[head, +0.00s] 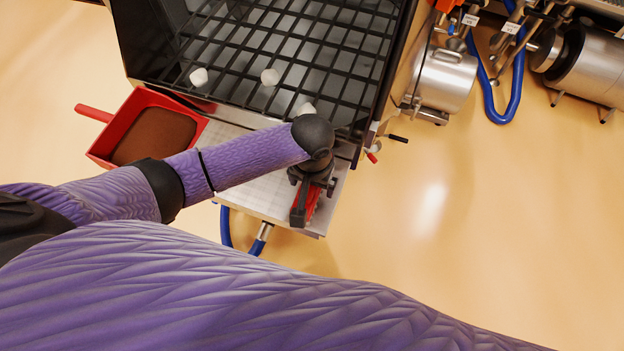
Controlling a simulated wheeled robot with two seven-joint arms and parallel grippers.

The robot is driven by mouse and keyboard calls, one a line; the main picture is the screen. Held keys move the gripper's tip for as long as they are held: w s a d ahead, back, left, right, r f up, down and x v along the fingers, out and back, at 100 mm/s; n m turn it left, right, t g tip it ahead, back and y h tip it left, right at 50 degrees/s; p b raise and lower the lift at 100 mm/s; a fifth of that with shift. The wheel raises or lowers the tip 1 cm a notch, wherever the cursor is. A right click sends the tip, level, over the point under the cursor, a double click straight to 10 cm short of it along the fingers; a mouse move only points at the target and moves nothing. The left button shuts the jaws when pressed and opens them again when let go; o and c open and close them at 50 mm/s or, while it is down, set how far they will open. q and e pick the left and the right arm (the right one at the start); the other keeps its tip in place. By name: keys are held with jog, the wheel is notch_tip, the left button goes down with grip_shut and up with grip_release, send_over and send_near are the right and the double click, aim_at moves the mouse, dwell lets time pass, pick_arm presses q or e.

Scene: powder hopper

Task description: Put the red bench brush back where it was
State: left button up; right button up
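The red bench brush shows only as a red strip (312,203) at the front right corner of the pale metal shelf (262,192). Most of it is hidden under my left gripper (309,205). The gripper points down at the brush, with a dark finger along the left side of the red part. I cannot tell whether the fingers are closed on it, or whether the brush touches the shelf. My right gripper is not in view.
A black hopper with a grid (285,45) stands behind the shelf, with several white lumps (270,77) on it. Metal canisters (446,78) and blue hoses (505,113) are at the right. Floor at right is clear.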

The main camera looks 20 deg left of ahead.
pick_arm(q)
jog(key=shift+r, duration=0.3)
notch_tip(320, 180, up, 12)
jog(key=p, duration=0.5)
jog(key=shift+f+p, duration=0.25)
jog(key=shift+p, duration=0.15)
jog(key=shift+r, duration=0.15)
